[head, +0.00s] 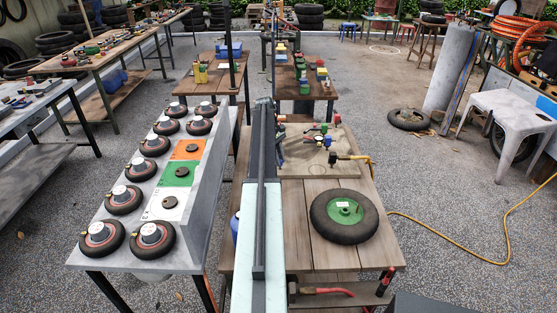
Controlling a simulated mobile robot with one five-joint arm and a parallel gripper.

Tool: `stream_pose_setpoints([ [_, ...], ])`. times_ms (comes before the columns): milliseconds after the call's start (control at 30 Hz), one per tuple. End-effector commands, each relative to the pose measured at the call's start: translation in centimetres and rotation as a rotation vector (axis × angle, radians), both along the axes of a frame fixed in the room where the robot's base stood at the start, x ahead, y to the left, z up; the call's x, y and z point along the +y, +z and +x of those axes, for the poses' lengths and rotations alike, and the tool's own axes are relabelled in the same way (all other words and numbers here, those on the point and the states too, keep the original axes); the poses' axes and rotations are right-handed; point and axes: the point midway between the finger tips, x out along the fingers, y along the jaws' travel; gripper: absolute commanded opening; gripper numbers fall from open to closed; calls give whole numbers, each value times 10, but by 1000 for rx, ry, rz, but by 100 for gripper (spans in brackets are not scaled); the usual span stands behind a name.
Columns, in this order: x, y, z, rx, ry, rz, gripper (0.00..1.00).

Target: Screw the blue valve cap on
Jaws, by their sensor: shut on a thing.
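A black tyre on a green hub with a pale label (343,215) lies flat on the front of the middle wooden table. Behind it is a lighter board (318,168) with small coloured pieces. A long dark and pale beam of my own body runs up the middle of the view and hides part of the table. I cannot make out my gripper or what it holds. A small dark part shows beside the beam; I cannot tell what it is.
A grey bench (130,252) with several small wheels and orange, green and white squares stands at left. A yellow hose (437,222) runs from the table over the floor.

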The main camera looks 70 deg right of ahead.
Motion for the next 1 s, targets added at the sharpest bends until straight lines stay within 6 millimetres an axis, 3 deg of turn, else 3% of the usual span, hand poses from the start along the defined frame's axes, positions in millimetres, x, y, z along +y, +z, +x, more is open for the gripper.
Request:
stream_pose_setpoints([
  [133, -1, 0, -3, 3, -184, 7, 0],
  [333, 0, 0, -3, 4, -210, 4, 0],
  [367, 0, 0, -3, 4, -209, 4, 24],
  [433, 0, 0, -3, 3, -209, 3, 44],
  [767, -1, 1, -2, 2, -206, 2, 44],
  [1000, -1, 21, -1, 1, -205, 2, 44],
])
